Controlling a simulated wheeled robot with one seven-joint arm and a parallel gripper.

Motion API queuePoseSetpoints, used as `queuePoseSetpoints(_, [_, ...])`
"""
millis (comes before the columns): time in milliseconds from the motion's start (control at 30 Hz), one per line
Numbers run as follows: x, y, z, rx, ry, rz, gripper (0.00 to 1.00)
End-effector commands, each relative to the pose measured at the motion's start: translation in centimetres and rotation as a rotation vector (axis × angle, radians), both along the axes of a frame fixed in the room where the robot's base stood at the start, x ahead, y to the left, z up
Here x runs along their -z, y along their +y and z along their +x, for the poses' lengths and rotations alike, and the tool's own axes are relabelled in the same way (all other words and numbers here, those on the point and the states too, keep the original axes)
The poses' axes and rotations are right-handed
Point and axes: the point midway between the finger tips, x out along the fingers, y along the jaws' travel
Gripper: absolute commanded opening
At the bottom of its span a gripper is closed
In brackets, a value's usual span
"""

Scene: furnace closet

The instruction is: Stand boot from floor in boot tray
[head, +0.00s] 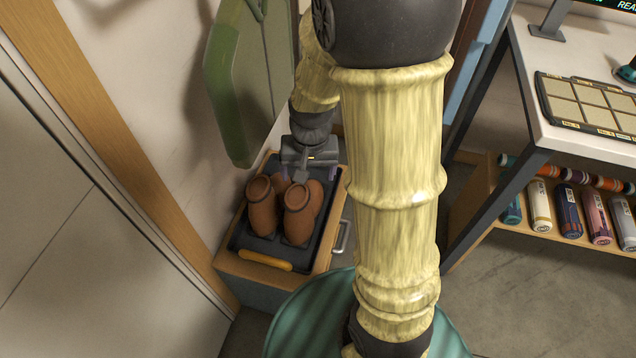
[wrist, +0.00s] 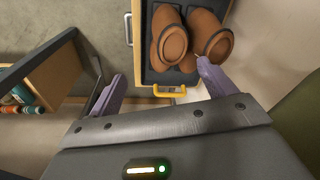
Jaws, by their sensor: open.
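Two brown boots stand side by side in the dark boot tray (head: 240,240): the left boot (head: 262,212) and the right boot (head: 298,222) in the head view. Both look upright, with their openings up. In the wrist view the boots show at the top centre (wrist: 167,40) and top right (wrist: 208,30). My gripper (head: 309,174) is open at the far end of the tray, behind the boots. Its purple fingers show spread in the wrist view (wrist: 160,72), with nothing between them. The right finger's tip appears close to one boot; whether it touches, I cannot tell.
The tray sits on a low wooden box with a grey handle (head: 342,238), beside the wall. A yellow-orange tray handle (head: 265,260) is at the near end. A green hanging thing (head: 222,90) is at left. A bench with a bottle shelf (head: 570,212) stands right.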

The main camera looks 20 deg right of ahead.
Motion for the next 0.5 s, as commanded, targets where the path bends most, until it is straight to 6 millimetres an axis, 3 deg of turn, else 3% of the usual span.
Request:
queuePoseSetpoints(100, [-2.0, 0.0, -3.4, -0.133, -0.06, -0.024, 0.83])
queuePoseSetpoints(200, [-2.9, 0.0, -5.6, -0.227, -0.095, -0.05, 0.83])
queuePoseSetpoints(300, [-3.3, 0.0, -6.8, -0.281, -0.113, -0.067, 0.83])
queuePoseSetpoints(500, [-3.3, 0.0, -7.1, -0.297, -0.117, -0.072, 0.83])
